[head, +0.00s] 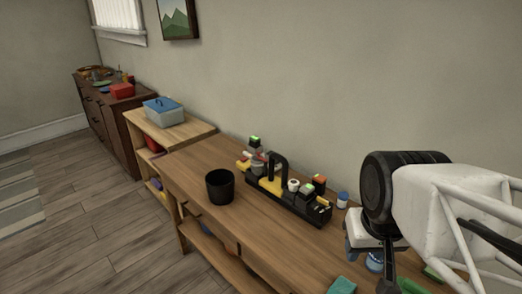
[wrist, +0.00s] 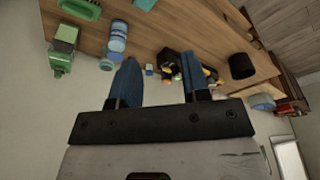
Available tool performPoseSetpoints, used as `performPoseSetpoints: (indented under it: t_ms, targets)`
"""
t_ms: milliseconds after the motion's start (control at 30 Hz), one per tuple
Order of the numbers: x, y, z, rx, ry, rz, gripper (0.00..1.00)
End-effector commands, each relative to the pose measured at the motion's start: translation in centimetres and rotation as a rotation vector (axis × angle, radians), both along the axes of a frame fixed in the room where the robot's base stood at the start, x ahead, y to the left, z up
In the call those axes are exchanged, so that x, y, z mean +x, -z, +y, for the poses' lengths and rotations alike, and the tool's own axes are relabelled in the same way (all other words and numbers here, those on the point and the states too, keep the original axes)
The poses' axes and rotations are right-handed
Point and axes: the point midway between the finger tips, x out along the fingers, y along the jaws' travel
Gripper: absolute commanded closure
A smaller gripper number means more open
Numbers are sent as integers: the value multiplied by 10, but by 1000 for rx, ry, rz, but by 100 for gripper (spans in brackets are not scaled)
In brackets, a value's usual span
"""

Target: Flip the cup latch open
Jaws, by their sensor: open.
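A black open-topped cup (head: 220,187) stands upright on the wooden table (head: 190,168), left of a black caddy (head: 290,202) with a tall loop handle. The cup (wrist: 242,66) also shows at the upper right of the wrist view. I cannot make out a latch on it or elsewhere. My gripper (wrist: 160,76) is open and empty, its two blue fingers well apart. In the head view my arm is at the right, over the table's right part, away from the cup, and largely hides the gripper.
The caddy holds several small coloured items. A blue-and-white bottle (wrist: 117,37) and a green dispenser (wrist: 64,45) stand near my gripper. A teal block (head: 342,286) lies at the front edge. A shelf with a blue-lidded box (head: 163,110) stands further left. The tabletop around the cup is clear.

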Motion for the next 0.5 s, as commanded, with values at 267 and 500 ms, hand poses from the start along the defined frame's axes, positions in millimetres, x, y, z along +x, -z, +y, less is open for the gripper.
performPoseSetpoints:
  t_ms: [267,500]
  targets:
    - [5,-2,1,6,10,3,97]
    - [27,-12,4,40,62,17,100]
